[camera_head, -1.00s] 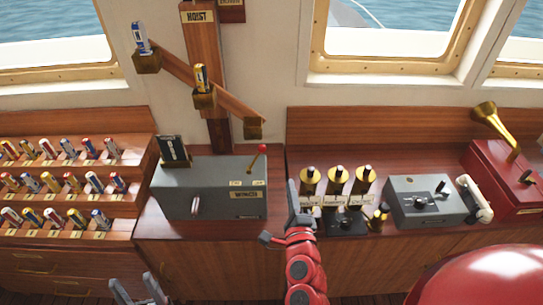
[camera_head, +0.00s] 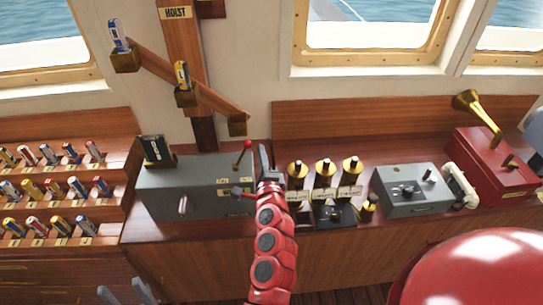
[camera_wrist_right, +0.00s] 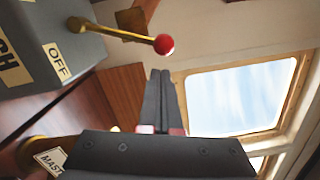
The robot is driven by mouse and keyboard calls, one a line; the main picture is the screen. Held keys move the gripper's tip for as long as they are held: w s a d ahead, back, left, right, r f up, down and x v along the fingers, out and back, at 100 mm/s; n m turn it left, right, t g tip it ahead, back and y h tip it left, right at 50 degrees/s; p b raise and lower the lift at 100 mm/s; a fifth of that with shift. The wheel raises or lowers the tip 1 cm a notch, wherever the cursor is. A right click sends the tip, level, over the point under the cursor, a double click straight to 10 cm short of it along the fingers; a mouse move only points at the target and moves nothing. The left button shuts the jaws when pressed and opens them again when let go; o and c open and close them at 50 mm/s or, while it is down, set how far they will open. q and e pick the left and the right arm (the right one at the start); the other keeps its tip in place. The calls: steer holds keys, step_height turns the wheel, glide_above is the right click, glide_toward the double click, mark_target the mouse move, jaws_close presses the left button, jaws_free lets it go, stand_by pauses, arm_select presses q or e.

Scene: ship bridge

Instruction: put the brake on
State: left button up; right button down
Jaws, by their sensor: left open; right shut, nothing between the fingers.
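The grey winch box (camera_head: 160,190) stands on the wooden counter. A brass lever with a red knob (camera_head: 247,146) rises from its top right and leans right. In the right wrist view the red knob (camera_wrist_right: 165,44) is close above my fingertips, apart from them, and a label reading OFF (camera_wrist_right: 57,62) is near the lever's base. My right gripper (camera_head: 263,149) is shut and empty, just right of the lever, beside the box's right end. It also shows in the wrist view (camera_wrist_right: 160,74). My left gripper (camera_head: 122,288) is open and empty, low at the left.
Right of my right gripper stand several brass-topped levers (camera_head: 324,168), a grey control box (camera_head: 408,190) and a red box with a brass horn (camera_head: 490,165). A small handle (camera_head: 183,205) is on the winch front.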

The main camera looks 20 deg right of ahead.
steer(key=shift+w+a+r, duration=0.15)
steer(key=shift+a+r, duration=0.05)
steer(key=shift+a, duration=0.2)
steer(key=shift+r, duration=0.1)
steer(key=shift+a+r+n+p, duration=0.15)
steer(key=shift+a+n+p, duration=0.15)
steer(key=shift+n+p, duration=0.1)
